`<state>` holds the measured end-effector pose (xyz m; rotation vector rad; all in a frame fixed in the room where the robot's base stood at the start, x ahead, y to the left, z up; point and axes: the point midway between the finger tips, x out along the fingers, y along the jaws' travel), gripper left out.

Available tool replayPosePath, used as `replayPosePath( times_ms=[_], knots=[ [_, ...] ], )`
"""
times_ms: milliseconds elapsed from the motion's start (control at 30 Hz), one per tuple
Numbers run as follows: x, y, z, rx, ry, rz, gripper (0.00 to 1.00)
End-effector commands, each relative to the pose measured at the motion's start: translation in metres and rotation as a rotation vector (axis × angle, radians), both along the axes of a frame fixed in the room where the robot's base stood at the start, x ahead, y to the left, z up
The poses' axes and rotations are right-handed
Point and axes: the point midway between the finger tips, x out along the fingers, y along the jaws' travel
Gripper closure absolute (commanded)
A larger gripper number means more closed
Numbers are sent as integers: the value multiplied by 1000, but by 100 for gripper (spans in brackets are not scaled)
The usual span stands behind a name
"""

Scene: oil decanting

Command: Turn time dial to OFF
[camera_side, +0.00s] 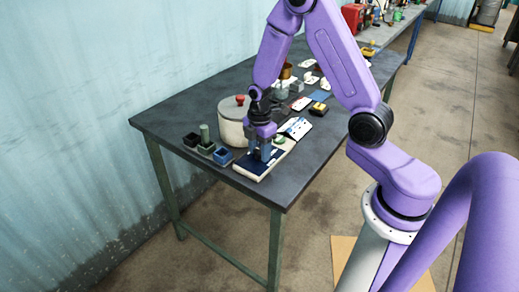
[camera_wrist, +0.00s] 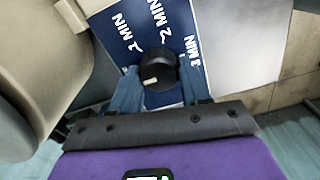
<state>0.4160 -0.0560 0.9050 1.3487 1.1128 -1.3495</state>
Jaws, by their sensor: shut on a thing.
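The time dial (camera_wrist: 158,66) is a round black knob with a small white mark, on a dark blue panel (camera_wrist: 190,15) with white labels 1 MIN, 2 MIN and 3 MIN. The mark sits toward the lower left of the knob in the wrist view. An OFF label is not visible. My gripper (camera_wrist: 158,84) has its blue fingers on both sides of the dial and is shut on it. In the side view my gripper (camera_side: 263,150) points down onto the panel (camera_side: 250,166) near the table's front edge; there the dial is hidden by the fingers.
A cream pot (camera_side: 231,133) with a red knob stands close to the left of my gripper. Small open boxes (camera_side: 223,157) stand left of the panel. Cards and small devices lie behind on the dark table (camera_side: 170,112). The table's left part is clear.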

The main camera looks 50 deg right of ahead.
Motion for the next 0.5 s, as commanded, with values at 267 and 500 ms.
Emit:
replayPosePath(
  times_ms=[267,500],
  knots=[
    [1,0,1,-1,-3,15,84],
    [1,0,1,-1,-3,15,38]
  ],
)
